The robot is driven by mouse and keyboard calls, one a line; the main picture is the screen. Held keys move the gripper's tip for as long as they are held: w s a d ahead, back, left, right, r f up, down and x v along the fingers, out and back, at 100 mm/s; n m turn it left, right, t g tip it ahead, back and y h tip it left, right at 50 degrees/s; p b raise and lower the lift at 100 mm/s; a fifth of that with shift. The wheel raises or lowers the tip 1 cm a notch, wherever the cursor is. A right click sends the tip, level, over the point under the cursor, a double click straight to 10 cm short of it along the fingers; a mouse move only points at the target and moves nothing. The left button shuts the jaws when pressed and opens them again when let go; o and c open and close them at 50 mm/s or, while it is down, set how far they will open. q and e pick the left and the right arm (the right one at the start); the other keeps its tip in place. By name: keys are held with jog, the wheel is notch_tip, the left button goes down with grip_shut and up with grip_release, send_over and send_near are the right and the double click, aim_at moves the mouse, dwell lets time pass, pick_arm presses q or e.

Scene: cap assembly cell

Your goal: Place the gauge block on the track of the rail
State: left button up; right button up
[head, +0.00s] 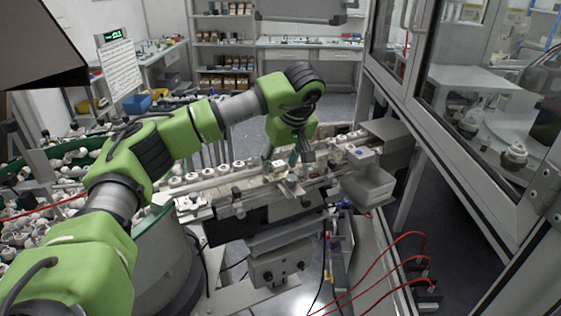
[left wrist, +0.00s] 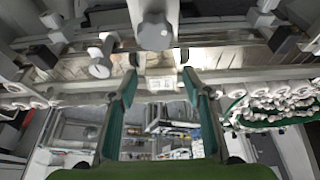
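The rail (head: 222,202) runs across the middle of the head view, with white caps in a row along its far side. My left gripper (head: 283,161) hangs over the rail's right half, partly hidden by my arm. In the left wrist view, its two teal fingers (left wrist: 158,62) are apart. A small pale block with dark marks (left wrist: 160,84) shows between the fingers, with a gap on each side. It may be the gauge block, but I cannot tell for sure, nor whether it rests on the rail. My right gripper is not in view.
A grey knob (left wrist: 153,32) stands close to the left fingertips. A grey bin (head: 369,187) is at the rail's right end. A glazed cabinet frame (head: 455,140) bounds the right side. Round feeders with white caps (head: 62,172) lie to the left. Red cables (head: 385,268) run low at right.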

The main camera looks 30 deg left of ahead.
pick_arm(q)
jog(key=shift+r, duration=0.1)
jog(key=shift+d+r, duration=0.25)
jog(key=shift+r, duration=0.25)
jog(key=b+v, duration=0.1)
jog(key=v, duration=1)
jog(key=shift+a, duration=0.1)
